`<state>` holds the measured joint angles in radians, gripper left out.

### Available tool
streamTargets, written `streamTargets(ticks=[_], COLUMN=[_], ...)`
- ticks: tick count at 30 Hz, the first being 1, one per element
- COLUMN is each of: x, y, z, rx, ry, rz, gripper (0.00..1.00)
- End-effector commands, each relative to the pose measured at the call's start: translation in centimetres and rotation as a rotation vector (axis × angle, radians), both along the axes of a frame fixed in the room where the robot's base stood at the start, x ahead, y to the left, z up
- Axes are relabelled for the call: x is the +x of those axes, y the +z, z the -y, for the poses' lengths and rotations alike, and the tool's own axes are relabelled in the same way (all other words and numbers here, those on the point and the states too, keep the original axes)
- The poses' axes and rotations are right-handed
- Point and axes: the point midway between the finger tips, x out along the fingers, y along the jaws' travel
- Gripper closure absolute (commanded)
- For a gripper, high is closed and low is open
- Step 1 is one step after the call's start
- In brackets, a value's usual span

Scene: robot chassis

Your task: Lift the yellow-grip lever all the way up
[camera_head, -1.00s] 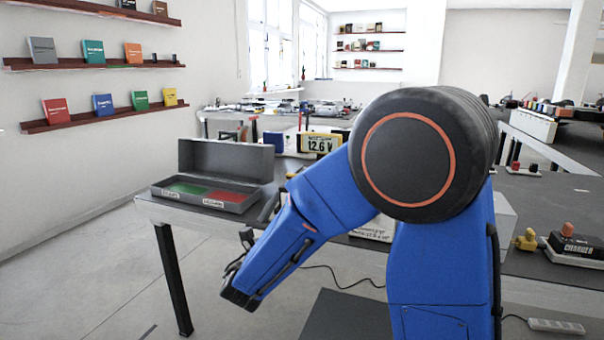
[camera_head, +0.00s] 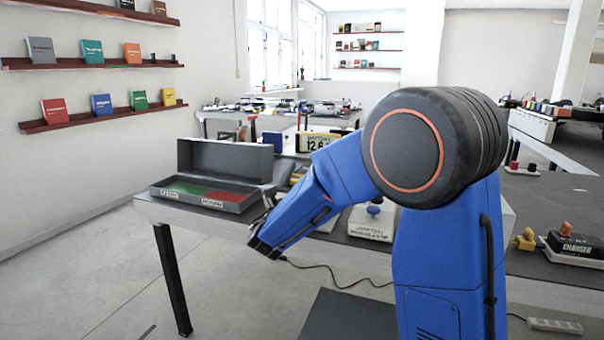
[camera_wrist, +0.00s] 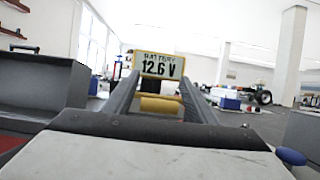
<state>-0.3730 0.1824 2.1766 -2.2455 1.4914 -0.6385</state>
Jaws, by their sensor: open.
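In the wrist view a yellow bar (camera_wrist: 160,104), apparently the lever's grip, lies crosswise between the two dark fingers of my gripper (camera_wrist: 157,88). The fingers are apart and I see nothing held in them. I cannot tell whether the bar lies between the fingers or beyond their tips. A yellow-framed display (camera_wrist: 160,65) reading 12.6 V stands behind the bar. In the head view my gripper (camera_head: 267,196) is at the front edge of the bench, just right of the grey box.
An open grey box (camera_head: 241,207) with green and red compartments stands left on the bench (camera_head: 160,208). A white block with a blue knob (camera_head: 374,209) is right of my forearm. A charger (camera_head: 578,246) and a yellow plug (camera_head: 525,240) are further right.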

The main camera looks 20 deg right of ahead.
Motion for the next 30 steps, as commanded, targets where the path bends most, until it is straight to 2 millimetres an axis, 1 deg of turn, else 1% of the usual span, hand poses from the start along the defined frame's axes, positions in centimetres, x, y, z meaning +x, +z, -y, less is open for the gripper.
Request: streamTargets(ticks=[7, 8, 9, 11, 12, 13, 14, 19, 24, 30], x=[0.0, 0.0, 0.0, 0.0, 0.0, 0.0, 0.0, 0.0, 0.1, 0.4], y=[0.0, 0.0, 0.0, 0.0, 0.0, 0.0, 0.0, 0.1, 0.7, 2.3], z=[0.0, 0.0, 0.0, 0.0, 0.0, 0.0, 0.0, 0.0, 0.0, 0.3], rx=[0.000, 0.000, 0.000, 0.000, 0.000, 0.000, 0.000, 0.004, 0.029, 0.098], ry=[0.001, 0.001, 0.001, 0.001, 0.001, 0.001, 0.001, 0.000, 0.002, 0.004], rz=[0.000, 0.000, 0.000, 0.000, 0.000, 0.000, 0.000, -0.004, -0.036, -0.125], gripper=[0.48, 0.56, 0.65, 0.80, 0.89, 0.96, 1.00, 1.00, 1.00, 1.00])
